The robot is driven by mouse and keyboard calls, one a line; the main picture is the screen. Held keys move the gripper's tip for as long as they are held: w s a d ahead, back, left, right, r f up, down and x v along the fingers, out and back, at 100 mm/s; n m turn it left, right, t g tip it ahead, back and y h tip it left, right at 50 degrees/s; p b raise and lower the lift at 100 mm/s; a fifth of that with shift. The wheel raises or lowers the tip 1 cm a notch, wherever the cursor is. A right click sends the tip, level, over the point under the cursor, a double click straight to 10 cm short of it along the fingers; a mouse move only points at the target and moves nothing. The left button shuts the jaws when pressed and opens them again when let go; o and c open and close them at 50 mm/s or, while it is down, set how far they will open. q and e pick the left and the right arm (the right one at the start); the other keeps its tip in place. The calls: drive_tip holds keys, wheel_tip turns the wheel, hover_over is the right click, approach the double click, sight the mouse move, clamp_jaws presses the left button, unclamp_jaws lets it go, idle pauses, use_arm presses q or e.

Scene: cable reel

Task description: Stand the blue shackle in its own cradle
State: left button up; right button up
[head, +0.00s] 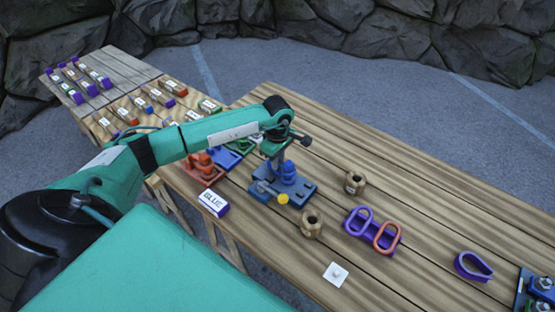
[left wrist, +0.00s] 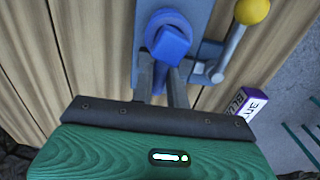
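A bright blue piece (head: 287,172) stands on a blue base (head: 302,189) with a yellow-knobbed lever (head: 283,199). I cannot tell whether this piece is the blue shackle. My left gripper (head: 268,172) points down at the base, right by the piece. In the left wrist view its fingers (left wrist: 162,72) are spaced apart, with blue between them, and their tips meet the lower edge of the blue piece (left wrist: 168,38). Whether they grip it is unclear. A purple label block reading BLUE (head: 213,203) is beside the base. My right gripper is not in view.
A purple holder with purple and orange loops (head: 372,231), two wooden nut-like rings (head: 355,183) (head: 312,223), a purple loop (head: 473,266) and a white square (head: 335,274) lie rightward. A red fixture (head: 207,168) is left of the base.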

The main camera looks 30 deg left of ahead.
use_arm(q)
clamp_jaws()
drive_tip(key=shift+r, duration=0.1)
drive_tip(key=shift+r+p, duration=0.4)
drive_tip(key=shift+r, duration=0.45)
drive_tip(key=shift+r+p, duration=0.6)
drive_tip(key=shift+r, duration=1)
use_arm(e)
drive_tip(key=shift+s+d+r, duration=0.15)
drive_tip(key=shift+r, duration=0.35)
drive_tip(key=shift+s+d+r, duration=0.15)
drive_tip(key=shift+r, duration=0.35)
